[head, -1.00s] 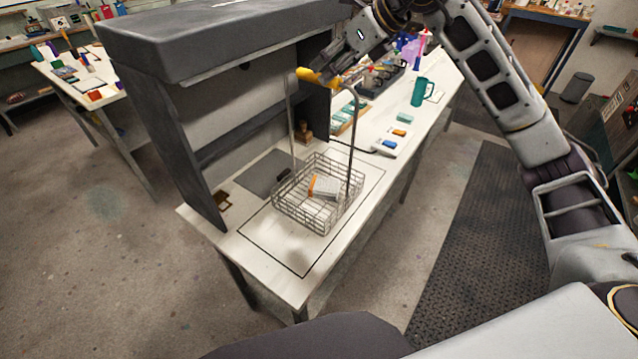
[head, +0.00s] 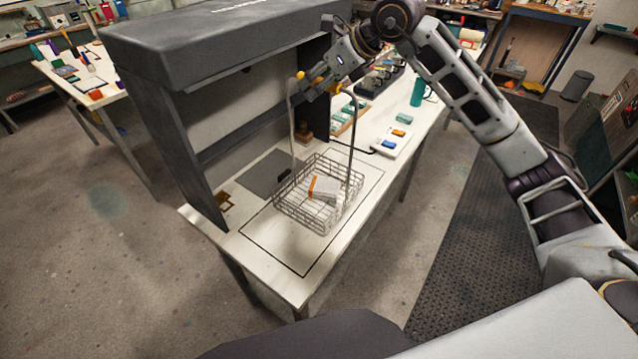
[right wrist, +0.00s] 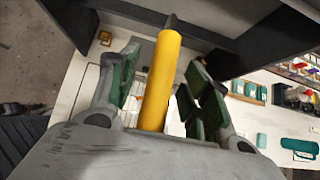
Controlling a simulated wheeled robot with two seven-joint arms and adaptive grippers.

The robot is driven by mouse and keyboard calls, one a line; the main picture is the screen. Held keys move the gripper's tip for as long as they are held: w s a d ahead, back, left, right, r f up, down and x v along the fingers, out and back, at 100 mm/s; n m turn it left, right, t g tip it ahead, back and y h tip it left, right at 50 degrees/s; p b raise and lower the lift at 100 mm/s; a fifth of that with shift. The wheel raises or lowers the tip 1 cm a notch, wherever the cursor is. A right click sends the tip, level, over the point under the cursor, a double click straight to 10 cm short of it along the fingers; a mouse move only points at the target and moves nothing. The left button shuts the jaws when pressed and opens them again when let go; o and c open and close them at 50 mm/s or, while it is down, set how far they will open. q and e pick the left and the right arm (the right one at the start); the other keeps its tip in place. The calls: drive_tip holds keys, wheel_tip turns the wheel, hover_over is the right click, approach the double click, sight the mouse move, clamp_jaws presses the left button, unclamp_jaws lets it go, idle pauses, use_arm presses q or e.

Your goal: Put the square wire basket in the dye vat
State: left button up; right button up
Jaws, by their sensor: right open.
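The square wire basket (head: 318,195) stands upright on the white table, with a white and orange thing (head: 322,188) inside. Its tall handle rises on two metal posts to a yellow grip bar (head: 300,75). My right gripper (head: 318,88) is open at the top of the handle and hides the middle of the bar. In the right wrist view the yellow bar (right wrist: 161,80) lies between the green-padded fingers (right wrist: 163,62), with a gap on the left side. I cannot make out the dye vat in these frames. My left gripper is not in view.
A dark hood (head: 225,35) with side panels stands over the table's back left, close beside the handle. A black outline surrounds the basket. The table's front end is clear.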

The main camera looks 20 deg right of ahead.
idle(0.4)
clamp_jaws()
drive_tip(key=shift+r, duration=0.1)
